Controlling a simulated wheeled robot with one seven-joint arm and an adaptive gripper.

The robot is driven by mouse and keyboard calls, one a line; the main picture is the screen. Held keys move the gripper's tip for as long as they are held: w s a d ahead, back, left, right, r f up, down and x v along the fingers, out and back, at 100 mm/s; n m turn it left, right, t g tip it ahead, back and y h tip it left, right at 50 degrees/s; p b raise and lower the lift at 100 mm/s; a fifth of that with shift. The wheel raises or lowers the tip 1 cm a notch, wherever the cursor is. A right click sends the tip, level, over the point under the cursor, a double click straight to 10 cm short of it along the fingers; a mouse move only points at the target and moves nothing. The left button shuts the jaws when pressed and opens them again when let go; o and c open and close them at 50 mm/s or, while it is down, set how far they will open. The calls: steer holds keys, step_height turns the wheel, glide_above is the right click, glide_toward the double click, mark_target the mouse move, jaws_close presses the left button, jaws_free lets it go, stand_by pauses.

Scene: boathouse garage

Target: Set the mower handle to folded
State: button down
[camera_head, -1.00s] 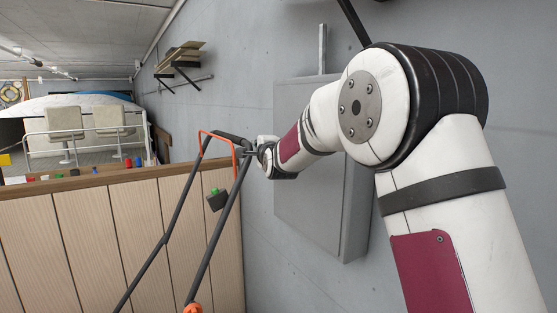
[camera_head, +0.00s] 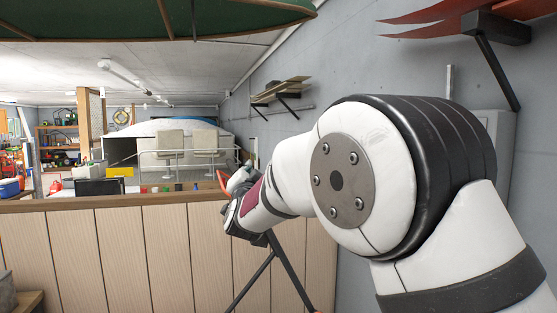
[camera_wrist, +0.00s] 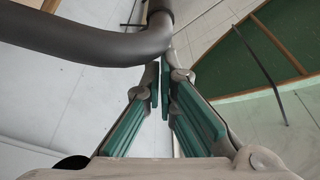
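The mower handle shows in the head view as thin dark bars (camera_head: 287,266) rising to my gripper, with a bit of red-orange bail (camera_head: 222,180) beside it. Its upper end is hidden behind my wrist. My gripper (camera_head: 238,190) is at the handle's top, seen from behind. In the wrist view, the green finger pads of my gripper (camera_wrist: 163,80) lie close together with only a thin gap. A thick dark handle tube (camera_wrist: 95,42) curves across just at the fingertips, outside the gap. I cannot tell whether they touch. The mower body is out of view.
A wood-panelled partition (camera_head: 180,255) stands behind the handle. A grey wall cabinet (camera_head: 497,150) is behind my arm at right. A wall shelf with boards (camera_head: 280,91) and a green hull (camera_head: 150,20) are higher up. A boat with seats (camera_head: 190,150) lies beyond the partition.

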steer(key=s+a+f+n+y+b, duration=0.1)
steer(key=a+f+n, duration=0.3)
steer(key=a+f, duration=0.4)
steer(key=s+a+f+n+y+b, duration=0.2)
steer(key=s+a+f+n, duration=0.2)
steer(key=a+f, duration=0.5)
steer(key=s+a+f+n+y+b, duration=0.1)
steer(key=s+a+f+n+b, duration=0.1)
steer(key=a+f, duration=0.7)
step_height(320, 180, down, 3)
steer(key=shift+s+a+r+n+y, duration=0.1)
steer(key=shift+s+a+n+y, duration=0.25)
steer(key=shift+s+n, duration=0.55)
steer(key=shift+w+d, duration=0.15)
steer(key=shift+w, duration=0.05)
